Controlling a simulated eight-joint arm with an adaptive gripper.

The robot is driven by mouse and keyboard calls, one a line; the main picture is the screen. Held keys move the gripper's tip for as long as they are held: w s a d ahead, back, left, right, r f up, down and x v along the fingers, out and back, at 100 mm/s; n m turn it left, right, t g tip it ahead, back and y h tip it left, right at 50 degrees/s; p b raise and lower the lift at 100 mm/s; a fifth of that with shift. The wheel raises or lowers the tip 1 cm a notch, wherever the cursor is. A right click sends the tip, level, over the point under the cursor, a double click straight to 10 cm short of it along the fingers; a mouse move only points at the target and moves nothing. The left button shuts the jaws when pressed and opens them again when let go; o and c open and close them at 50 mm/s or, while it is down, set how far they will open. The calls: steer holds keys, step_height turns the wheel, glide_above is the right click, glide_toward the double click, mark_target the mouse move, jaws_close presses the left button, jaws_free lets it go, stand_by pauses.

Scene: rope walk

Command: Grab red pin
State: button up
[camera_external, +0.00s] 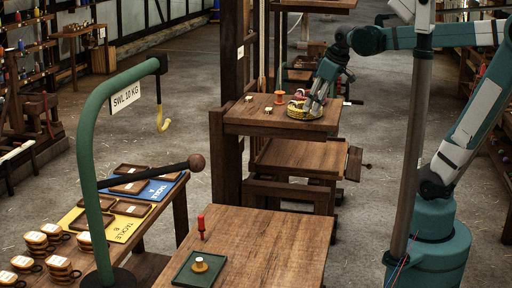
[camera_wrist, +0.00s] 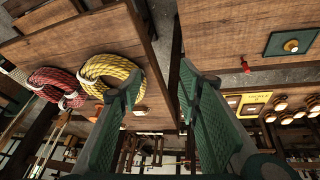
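The red pin (camera_external: 201,226) stands upright on the front wooden table, behind the green tray. In the wrist view it appears as a small red shape (camera_wrist: 245,67) near the table's edge, to the right of my fingers. My gripper (camera_wrist: 158,82) is open, with two green fingers spread and nothing between them. In the external view my gripper (camera_external: 314,104) is over the far wooden table, by the yellow rope coil, well apart from the pin.
The green tray (camera_external: 181,270) holds a pale-topped brass piece. On the far table are the yellow rope coil (camera_wrist: 112,67), a red rope coil (camera_wrist: 55,84) and an orange spool (camera_external: 279,98). A green post with a hook (camera_external: 163,119) and dark bar stands left of the front table.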

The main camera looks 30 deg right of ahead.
steer(key=w+a+r+n+g, duration=0.1)
steer(key=w+a+n, duration=0.35)
steer(key=a, duration=0.65)
steer(key=n+g+h+p, duration=0.15)
steer(key=n+g, duration=0.25)
steer(key=n, duration=0.5)
glide_above(201, 216)
step_height(201, 216, down, 7)
steer(key=f, duration=2.5)
steer(key=shift+w+f+p, duration=0.2)
steer(key=shift+w+p, duration=0.05)
steer(key=shift+p, duration=0.05)
steer(key=shift+f, duration=0.4)
steer(key=shift+f, duration=1.25)
steer(key=shift+f, duration=0.1)
